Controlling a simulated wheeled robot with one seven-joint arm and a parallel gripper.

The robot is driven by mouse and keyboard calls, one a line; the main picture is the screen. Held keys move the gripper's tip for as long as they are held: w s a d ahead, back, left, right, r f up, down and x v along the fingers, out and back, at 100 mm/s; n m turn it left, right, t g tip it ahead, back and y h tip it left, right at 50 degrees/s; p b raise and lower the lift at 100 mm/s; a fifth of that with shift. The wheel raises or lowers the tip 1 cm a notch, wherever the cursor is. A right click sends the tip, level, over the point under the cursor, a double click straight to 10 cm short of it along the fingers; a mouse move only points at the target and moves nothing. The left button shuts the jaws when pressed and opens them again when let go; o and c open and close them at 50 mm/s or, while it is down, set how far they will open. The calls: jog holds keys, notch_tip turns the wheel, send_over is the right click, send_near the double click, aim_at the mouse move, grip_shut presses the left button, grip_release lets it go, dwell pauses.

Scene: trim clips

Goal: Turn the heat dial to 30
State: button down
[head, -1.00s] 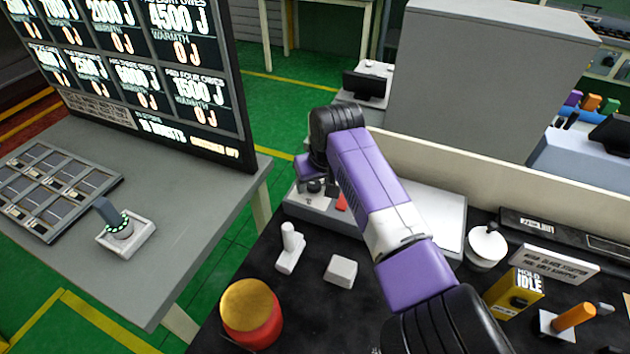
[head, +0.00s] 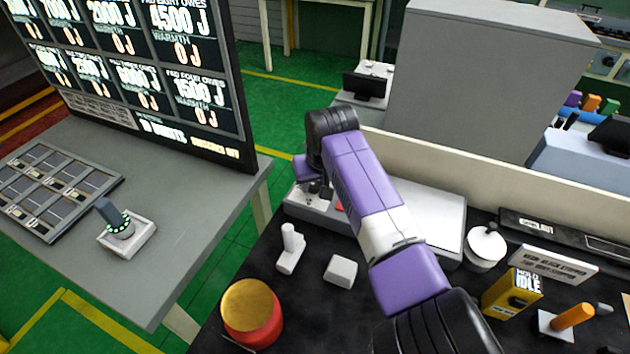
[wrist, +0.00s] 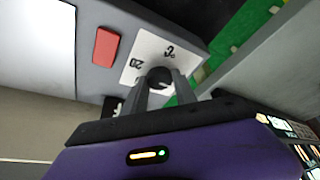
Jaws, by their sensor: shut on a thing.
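The heat dial is a dark round knob (wrist: 158,77) on a white plate (wrist: 143,50) marked "20" and "°C" in the wrist view. My gripper (wrist: 161,82) is shut on the knob, with one finger on each side. The number 30 and the dial's pointer cannot be made out; the gripper and knob cover part of the plate. In the head view the dial's grey unit (head: 298,202) stands at the far end of the dark bench, partly behind my purple arm.
A red button (wrist: 106,45) sits beside the dial plate. A white plate (head: 432,205) lies right of my arm. A white block (head: 341,271), a white upright handle (head: 290,250) and a red jar with gold lid (head: 251,312) stand on the bench's left. A yellow box (head: 512,292) is at right.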

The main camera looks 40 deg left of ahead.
jog(key=shift+s+a+m+t+h, duration=0.15)
jog(key=shift+m+t+h, duration=0.15)
jog(key=shift+m, duration=0.9)
jog(key=m+h, duration=0.1)
jog(key=m, duration=0.2)
jog(key=shift+f+m+t+b, duration=0.15)
jog(key=shift+m+t+b, duration=0.15)
jog(key=shift+t+b, duration=0.1)
jog(key=m+h+b, duration=0.1)
jog(key=m+b, duration=0.2)
jog(key=shift+a+f, duration=0.1)
jog(key=shift+m+h+b, duration=0.5)
jog(key=shift+m+b, duration=0.4)
jog(key=shift+b, duration=0.1)
jog(key=shift+r, duration=0.2)
jog(key=c, duration=1)
grip_release()
jog(key=shift+r, duration=0.15)
